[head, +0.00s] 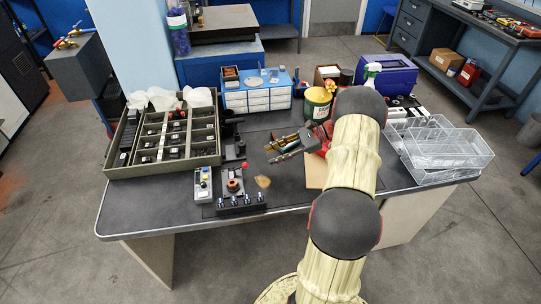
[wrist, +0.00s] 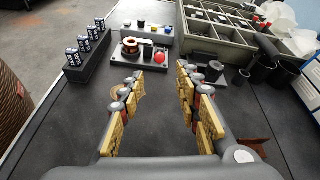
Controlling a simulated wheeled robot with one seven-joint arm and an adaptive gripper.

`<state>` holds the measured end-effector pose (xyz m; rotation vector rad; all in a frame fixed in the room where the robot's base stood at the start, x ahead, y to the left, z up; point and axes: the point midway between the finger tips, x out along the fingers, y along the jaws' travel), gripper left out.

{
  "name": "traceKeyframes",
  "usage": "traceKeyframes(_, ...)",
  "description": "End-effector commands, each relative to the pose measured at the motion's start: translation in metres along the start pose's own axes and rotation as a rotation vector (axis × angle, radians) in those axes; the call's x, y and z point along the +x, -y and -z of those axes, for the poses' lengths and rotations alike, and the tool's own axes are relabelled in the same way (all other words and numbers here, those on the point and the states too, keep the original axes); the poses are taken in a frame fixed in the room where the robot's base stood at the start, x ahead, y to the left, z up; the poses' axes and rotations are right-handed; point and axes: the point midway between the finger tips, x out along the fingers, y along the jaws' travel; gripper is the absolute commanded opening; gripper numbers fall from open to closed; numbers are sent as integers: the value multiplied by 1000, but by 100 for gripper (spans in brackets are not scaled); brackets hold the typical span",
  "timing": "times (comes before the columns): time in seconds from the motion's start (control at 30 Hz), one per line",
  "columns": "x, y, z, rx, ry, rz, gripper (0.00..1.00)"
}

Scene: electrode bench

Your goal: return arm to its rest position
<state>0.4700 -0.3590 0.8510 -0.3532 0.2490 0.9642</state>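My arm, with cream links and dark joints, reaches over the bench (head: 190,211) from its front right. My gripper (head: 276,150) is above the dark bench top, to the right of the red-knobbed device. In the wrist view my gripper (wrist: 163,112) has its two gold-padded fingers spread wide apart. Nothing is between the fingers; only bare dark bench top shows there.
A divided tray (head: 110,165) stands at the left. A device with a red knob (head: 245,166), a control box (head: 203,184) and a battery rack (head: 240,207) are near the front edge. Clear trays (head: 447,160) stand right. A green can (head: 317,104) and spray bottle (head: 371,75) stand behind.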

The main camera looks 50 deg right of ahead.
Motion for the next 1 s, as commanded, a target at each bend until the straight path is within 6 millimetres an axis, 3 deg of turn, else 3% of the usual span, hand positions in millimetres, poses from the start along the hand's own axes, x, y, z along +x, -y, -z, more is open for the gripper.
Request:
traceKeyframes(0.43,0,0,0,-1,-1,0,34)
traceKeyframes(0.57,6,0,-13,-28,-22,-26,34)
traceKeyframes(0.67,23,-3,-43,-95,-71,-90,34)
traceKeyframes(0.77,46,-13,-86,-205,-148,-186,34)
traceKeyframes(1.0,92,-65,-187,-535,-337,-423,34)
